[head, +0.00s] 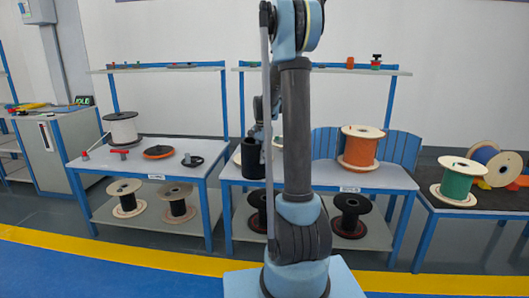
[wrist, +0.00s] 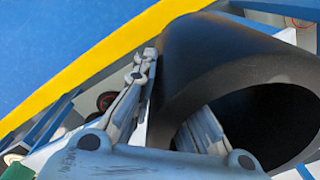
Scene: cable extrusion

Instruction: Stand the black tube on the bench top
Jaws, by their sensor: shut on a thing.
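The black tube (head: 252,160) hangs from my gripper in the head view, roughly upright, in front of the left part of the middle bench top (head: 335,182). It looks raised, but its exact height over the bench is hard to tell. In the wrist view the tube (wrist: 215,60) fills the upper right, with its open end toward the camera. My gripper (wrist: 176,95) is shut on the tube's wall, one finger outside and the other at the hollow inside. In the head view my arm hides most of the gripper and part of the bench.
An orange spool (head: 360,148) stands on the middle bench, right of my arm. The left bench (head: 135,165) holds a white spool (head: 122,129) and small parts. A green spool (head: 455,184) stands on the right bench. A shelf (head: 330,70) runs above the middle bench.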

